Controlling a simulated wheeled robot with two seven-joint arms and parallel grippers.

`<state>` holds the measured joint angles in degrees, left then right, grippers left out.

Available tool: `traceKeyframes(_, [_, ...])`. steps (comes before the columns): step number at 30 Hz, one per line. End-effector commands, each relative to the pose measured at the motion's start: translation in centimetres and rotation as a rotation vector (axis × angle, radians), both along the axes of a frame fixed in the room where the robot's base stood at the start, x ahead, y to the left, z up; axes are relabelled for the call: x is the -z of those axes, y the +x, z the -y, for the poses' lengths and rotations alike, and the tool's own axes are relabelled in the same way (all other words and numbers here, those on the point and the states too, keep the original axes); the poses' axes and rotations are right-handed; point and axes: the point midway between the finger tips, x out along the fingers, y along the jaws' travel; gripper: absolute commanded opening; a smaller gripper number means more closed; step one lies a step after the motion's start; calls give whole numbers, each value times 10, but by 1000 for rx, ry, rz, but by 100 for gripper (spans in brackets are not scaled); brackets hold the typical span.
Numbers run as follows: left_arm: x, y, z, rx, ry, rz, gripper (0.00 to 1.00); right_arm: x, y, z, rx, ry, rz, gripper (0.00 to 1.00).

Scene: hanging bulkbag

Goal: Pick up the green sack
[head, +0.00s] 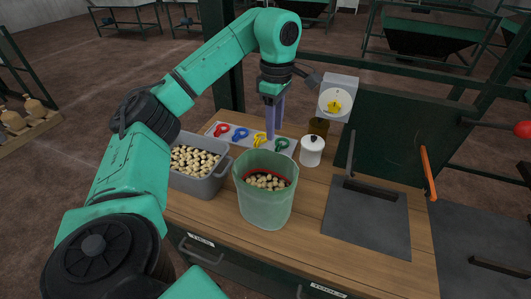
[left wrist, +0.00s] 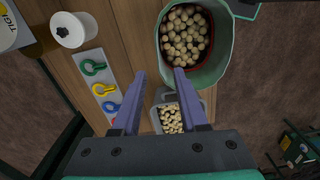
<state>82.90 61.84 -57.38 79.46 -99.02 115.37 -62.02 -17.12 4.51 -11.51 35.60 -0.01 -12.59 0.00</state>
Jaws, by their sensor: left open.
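The green sack (head: 265,207) stands upright and open-topped on the wooden bench, pale green and somewhat see-through. Round beige pieces and a red edge show inside it. In the left wrist view the sack (left wrist: 222,72) is at the top, ahead of the fingers and to their right. My left gripper (head: 272,134) points down behind the sack in the head view, over the board of coloured pieces. Its purple fingers (left wrist: 160,76) are apart, with nothing held between them. My right gripper is in neither view.
A grey bin (head: 205,180) of beige pieces stands left of the sack. A board (head: 222,141) with red, blue, yellow and green pieces lies behind. A white jar (head: 312,151), a dial scale (head: 337,100) and a dark plate (head: 367,222) are to the right.

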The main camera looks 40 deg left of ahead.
Motion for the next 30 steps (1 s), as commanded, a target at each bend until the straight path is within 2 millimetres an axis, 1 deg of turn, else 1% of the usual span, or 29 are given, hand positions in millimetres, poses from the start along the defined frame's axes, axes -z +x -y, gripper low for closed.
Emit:
traceKeyframes(1, [26, 0, 1, 2, -2, -6, 43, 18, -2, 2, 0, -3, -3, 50])
traceKeyframes(4, [47, -1, 1, 2, -2, -5, 43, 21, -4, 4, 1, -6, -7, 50])
traceKeyframes(6, [53, 0, 1, 1, -2, -3, 43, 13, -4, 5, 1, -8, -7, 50])
traceKeyframes(11, [72, -1, 2, 2, -1, -2, 43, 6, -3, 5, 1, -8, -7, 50])
traceKeyframes(14, [90, -3, 4, 1, -2, -5, 43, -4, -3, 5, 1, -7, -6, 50])
traceKeyframes(15, [100, -2, 4, 1, -3, -3, 43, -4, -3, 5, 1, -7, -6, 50])
traceKeyframes(18, [112, -2, 5, 2, -4, 1, 43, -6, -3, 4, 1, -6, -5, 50])
traceKeyframes(24, [115, -1, 5, 2, -4, 3, 43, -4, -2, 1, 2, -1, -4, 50])
traceKeyframes(26, [115, -1, 5, 2, -4, 3, 20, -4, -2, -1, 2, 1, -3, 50])
traceKeyframes(27, [115, -1, 5, 2, -4, 3, 5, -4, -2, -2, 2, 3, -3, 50])
traceKeyframes(28, [115, -1, 5, 2, -4, 3, 0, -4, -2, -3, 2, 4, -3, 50])
traceKeyframes(30, [115, -1, 5, 2, -4, 3, 0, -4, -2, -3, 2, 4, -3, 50])
